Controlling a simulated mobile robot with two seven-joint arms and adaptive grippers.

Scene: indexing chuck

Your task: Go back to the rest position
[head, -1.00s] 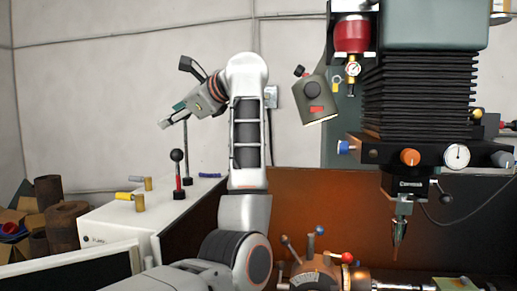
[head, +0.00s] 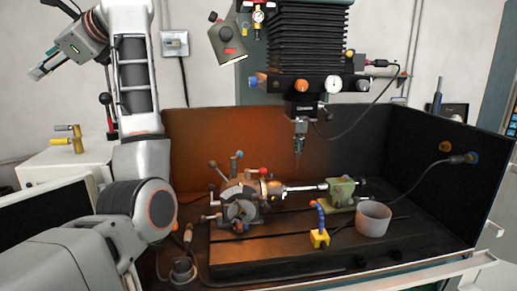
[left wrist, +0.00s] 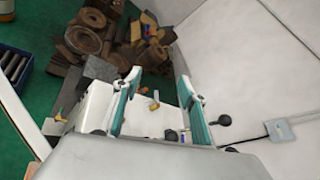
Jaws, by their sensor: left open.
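My left gripper (head: 52,62) is raised at the upper left in the head view, in front of the grey wall. Its two teal-lined fingers show in the left wrist view (left wrist: 160,105), spread wide with nothing between them. The white cabinet with brass-coloured levers (head: 67,138) lies well below the gripper. The indexing chuck (head: 240,205) sits on the dark machine table to the right, clear of my left arm's gripper. A workpiece rod (head: 303,187) reaches from the chuck towards a green tailstock (head: 342,194). My right gripper is not in view.
The machine head (head: 303,83) hangs above the chuck. A grey cup (head: 373,219) and a yellow-based hose (head: 320,238) stand on the table's right part. Dark guard panels (head: 345,135) enclose it. Rusty round parts (left wrist: 85,35) lie on the green floor.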

